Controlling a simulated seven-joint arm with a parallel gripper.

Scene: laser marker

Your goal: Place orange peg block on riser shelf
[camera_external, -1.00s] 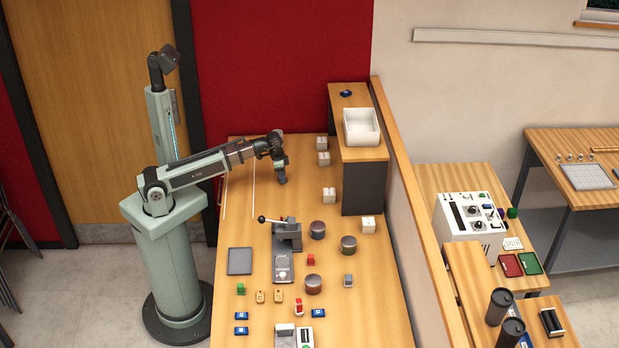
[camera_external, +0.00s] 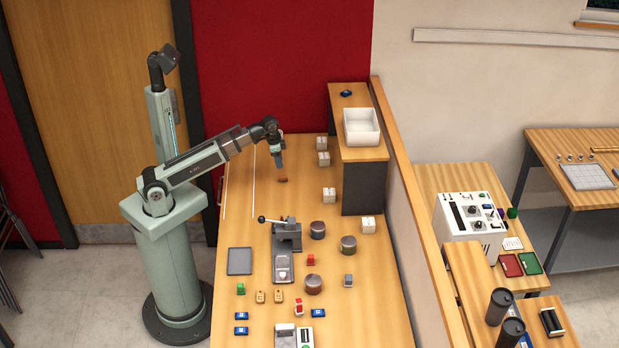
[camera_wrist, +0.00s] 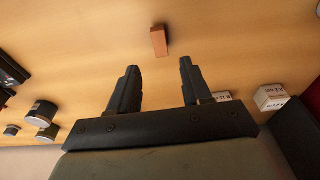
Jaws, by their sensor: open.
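A small orange-brown block (camera_external: 283,180) lies on the wooden table below my gripper (camera_external: 279,164). In the wrist view the block (camera_wrist: 159,41) lies past the fingertips, roughly in line with the gap between them. My gripper (camera_wrist: 158,68) is open and empty, with its two dark fingers apart and not touching the block. The riser shelf (camera_external: 362,154), with a wooden top and dark sides, stands at the right back of the table. A white bin (camera_external: 362,127) and a small blue item (camera_external: 346,93) are on top of it.
Several white blocks (camera_external: 329,194) stand beside the riser. A lever press (camera_external: 287,235), dark round containers (camera_external: 317,229) and a grey pad (camera_external: 240,261) occupy the nearer table. A wooden ledge (camera_external: 411,200) runs along the right. Table around the orange block is clear.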

